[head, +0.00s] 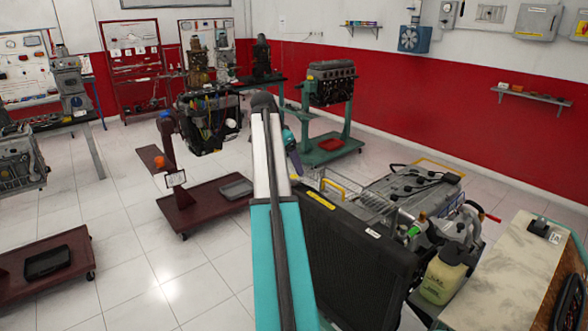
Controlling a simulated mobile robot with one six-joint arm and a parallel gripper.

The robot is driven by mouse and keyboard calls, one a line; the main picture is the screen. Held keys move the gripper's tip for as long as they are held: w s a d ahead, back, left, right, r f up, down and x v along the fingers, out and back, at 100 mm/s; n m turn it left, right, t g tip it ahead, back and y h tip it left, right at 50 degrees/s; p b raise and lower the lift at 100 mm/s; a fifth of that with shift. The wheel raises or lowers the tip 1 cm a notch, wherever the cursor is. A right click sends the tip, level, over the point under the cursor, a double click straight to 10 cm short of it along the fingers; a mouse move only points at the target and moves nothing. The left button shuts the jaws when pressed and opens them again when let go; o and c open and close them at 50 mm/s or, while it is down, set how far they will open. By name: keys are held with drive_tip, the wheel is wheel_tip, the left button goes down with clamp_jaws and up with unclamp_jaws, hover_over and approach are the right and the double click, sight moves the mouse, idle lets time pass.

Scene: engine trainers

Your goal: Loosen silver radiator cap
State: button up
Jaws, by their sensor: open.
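The radiator (350,262) is a large black panel standing upright at the front of an engine trainer, right of my arm. I cannot make out the silver radiator cap; it is too small to tell or hidden near the radiator's top edge. My gripper (296,163) shows only in part, as a small dark shape below the teal wrist, beyond my raised arm. It is open and appears apart from the radiator. Its fingertips are not clear, and I see nothing held in it.
The engine (405,190) sits behind the radiator, with a yellowish fluid bottle (443,276) at its right. A worktop (510,270) stands at the right edge. Maroon wheeled stands (205,208) and a green engine stand (330,151) are farther off. The tiled floor at left centre is clear.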

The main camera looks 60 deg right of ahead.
sight(295, 176)
drive_tip(key=shift+p+x, duration=0.8)
drive_tip(key=shift+x, duration=1.6)
